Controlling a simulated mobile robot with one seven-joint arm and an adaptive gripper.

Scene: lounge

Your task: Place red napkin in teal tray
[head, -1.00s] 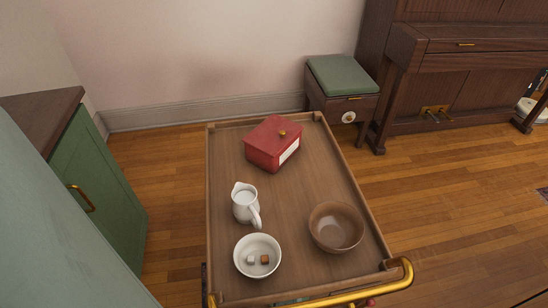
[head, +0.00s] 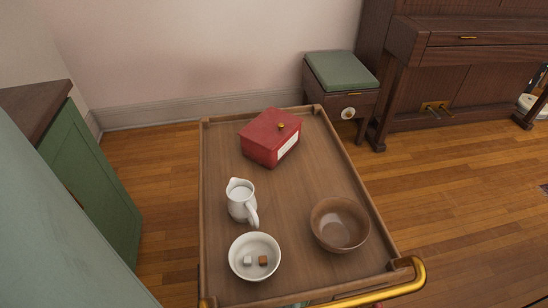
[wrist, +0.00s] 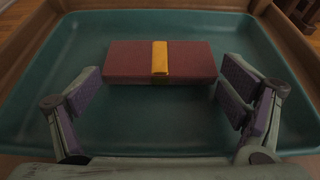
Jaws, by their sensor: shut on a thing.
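The red napkin (wrist: 130,62) is a folded dark red block with a yellow band around its middle, seen in the wrist view. I cannot tell whether the napkin touches the tray floor. In the head view my gripper and the napkin cannot be made out.
A wooden trolley top (head: 285,205) carries a red box (head: 265,148), a white jug (head: 238,203), a white bowl with cubes (head: 242,272) and a brown bowl (head: 325,238). A brass handle (head: 408,283) sticks out in front. A green cabinet (head: 95,185) stands left.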

